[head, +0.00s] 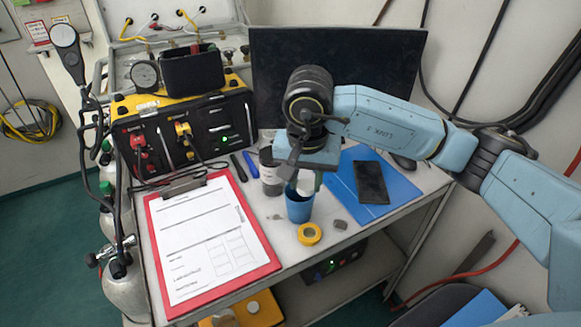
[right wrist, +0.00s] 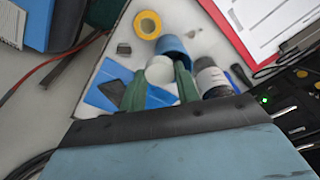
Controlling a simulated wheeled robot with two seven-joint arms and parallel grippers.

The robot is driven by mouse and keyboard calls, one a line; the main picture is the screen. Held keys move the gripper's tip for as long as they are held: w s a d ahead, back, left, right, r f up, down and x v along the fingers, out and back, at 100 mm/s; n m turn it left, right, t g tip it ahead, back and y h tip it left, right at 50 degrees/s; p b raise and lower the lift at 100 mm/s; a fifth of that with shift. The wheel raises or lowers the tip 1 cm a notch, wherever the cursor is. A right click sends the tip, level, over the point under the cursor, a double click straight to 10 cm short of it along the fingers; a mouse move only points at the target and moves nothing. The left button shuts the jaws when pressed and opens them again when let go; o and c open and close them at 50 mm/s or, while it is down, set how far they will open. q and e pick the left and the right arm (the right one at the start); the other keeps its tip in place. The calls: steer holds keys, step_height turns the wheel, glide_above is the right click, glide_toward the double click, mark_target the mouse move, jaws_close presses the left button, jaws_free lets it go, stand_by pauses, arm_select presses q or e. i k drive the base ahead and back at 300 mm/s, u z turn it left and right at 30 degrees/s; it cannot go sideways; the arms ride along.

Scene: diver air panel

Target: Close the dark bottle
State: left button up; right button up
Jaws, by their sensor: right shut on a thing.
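The dark bottle (head: 271,180), with a pale label, stands on the bench just left of my right gripper (head: 304,182). It also shows right of the fingers in the right wrist view (right wrist: 213,80). Whether its mouth is open is unclear. My right gripper (right wrist: 160,84) points down, its green fingers shut on a white round cap (right wrist: 160,70). The cap is above or close to the blue cup (head: 299,207); I cannot tell whether it touches the cup. The gripper hides much of this area in the head view. My left gripper is not in view.
A yellow tape roll (head: 310,234) and a small dark block (head: 339,224) lie in front. A red clipboard (head: 268,258) is at left, and a blue folder (head: 398,190) with a dark phone (head: 371,182) at right. The air panel (head: 190,128) and black screen (head: 345,65) stand behind.

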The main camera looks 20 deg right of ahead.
mark_target(272, 186)
steer(key=z, duration=2.3)
steer(key=k, duration=0.55)
steer(key=u, duration=1.3)
